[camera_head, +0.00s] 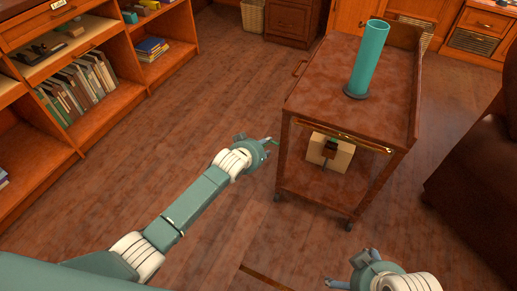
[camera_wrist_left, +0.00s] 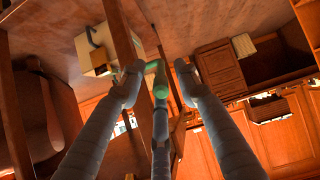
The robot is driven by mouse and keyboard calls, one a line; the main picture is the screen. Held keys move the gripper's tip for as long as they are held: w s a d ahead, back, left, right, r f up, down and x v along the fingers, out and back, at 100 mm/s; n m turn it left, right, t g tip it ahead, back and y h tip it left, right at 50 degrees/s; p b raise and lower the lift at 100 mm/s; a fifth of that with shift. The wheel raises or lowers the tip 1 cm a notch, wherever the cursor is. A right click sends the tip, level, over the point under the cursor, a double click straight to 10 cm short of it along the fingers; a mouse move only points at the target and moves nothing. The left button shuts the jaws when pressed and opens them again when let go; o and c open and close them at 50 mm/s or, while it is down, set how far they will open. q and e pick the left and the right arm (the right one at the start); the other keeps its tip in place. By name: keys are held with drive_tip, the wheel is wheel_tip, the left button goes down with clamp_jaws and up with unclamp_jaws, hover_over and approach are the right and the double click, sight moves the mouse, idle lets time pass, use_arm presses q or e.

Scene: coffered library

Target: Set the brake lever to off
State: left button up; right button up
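The trolley (camera_head: 310,85) is brown, with a top board and a lower shelf. A small green lever (camera_head: 274,141), which looks like the brake lever, sits by its near left post. In the left wrist view the green lever (camera_wrist_left: 158,82) lies between my finger ends, with a rounded bend at its top. My left gripper (camera_head: 266,142) is at the lever with its fingers apart; in the wrist view the left gripper (camera_wrist_left: 158,76) shows a gap on the right, and I cannot tell whether the left finger touches the lever. My right gripper (camera_head: 352,270) is open and empty at the bottom.
A tall teal cylinder (camera_head: 369,58) on a dark base stands on the trolley. A cream box (camera_head: 330,152) with a dark front piece is on its lower shelf. Bookshelves (camera_head: 100,85) stand at left, and a dark armchair (camera_head: 475,170) at right. The floor between is clear.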

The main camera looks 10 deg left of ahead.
use_arm(q)
drive_tip(key=v, duration=1.1)
drive_tip(key=shift+s, duration=0.25)
drive_tip(key=shift+r, duration=0.1)
use_arm(e)
drive_tip(key=shift+c, duration=0.5)
